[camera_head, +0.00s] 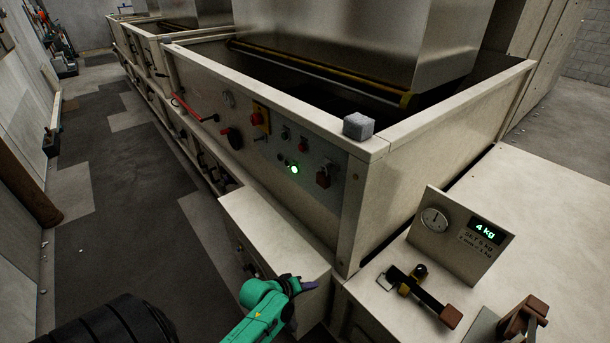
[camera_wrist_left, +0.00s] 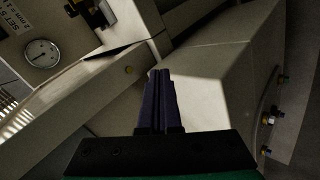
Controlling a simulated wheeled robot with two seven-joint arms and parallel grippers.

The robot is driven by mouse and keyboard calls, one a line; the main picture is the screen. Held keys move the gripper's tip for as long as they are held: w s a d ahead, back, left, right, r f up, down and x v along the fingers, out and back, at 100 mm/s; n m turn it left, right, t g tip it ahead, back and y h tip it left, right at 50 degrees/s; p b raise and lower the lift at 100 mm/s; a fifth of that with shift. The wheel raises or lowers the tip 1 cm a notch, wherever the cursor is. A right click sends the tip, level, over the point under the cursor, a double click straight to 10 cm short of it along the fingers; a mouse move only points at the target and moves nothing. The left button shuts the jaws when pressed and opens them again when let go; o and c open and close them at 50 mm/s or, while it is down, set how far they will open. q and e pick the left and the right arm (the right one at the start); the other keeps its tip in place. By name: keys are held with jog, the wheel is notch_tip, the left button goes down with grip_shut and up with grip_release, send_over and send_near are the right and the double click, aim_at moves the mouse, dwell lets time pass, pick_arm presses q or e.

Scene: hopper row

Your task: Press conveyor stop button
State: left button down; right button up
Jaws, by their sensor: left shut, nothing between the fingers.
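The control panel (camera_head: 315,197) is on the front side of the near hopper in the head view. I cannot tell for certain which is the conveyor stop button. My left gripper (camera_head: 312,286) is shut and empty, low in front of the panel and well apart from it. Its closed dark fingers (camera_wrist_left: 160,72) show in the left wrist view, pointing at pale casing. My right gripper is not seen.
A grey cube (camera_head: 358,126) sits on the hopper's corner rim. A scale display (camera_head: 462,235) reading 4 kg stands at the right, with a dark clamp-like tool (camera_head: 420,293) on the bench before it. A pale ledge (camera_head: 275,232) juts out below the panel. The aisle floor is open at the left.

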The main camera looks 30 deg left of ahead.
pick_arm(q)
jog(key=w+a+r+n+t, duration=0.3)
jog(key=w+r+n, duration=0.2)
jog(key=r+n, duration=0.15)
jog(key=n+t+y+p, duration=0.1)
jog(key=n+t+y, duration=0.6)
jog(key=n, duration=1.2)
send_near(302, 148)
notch_tip(302, 148, down, 5)
jog(key=s, duration=0.2)
jog(key=a+r+n+y, duration=0.5)
jog(key=n, duration=0.5)
jog(key=shift+s+a+n+y, duration=0.3)
jog(key=shift+s+a+n, duration=0.05)
jog(key=shift+s, duration=0.05)
jog(key=shift+r, duration=0.1)
jog(key=w+d, duration=0.2)
jog(key=w, duration=0.6)
jog(key=shift+w+d+b, duration=0.25)
jog(key=shift+d+b, duration=0.05)
jog(key=shift+b, duration=0.05)
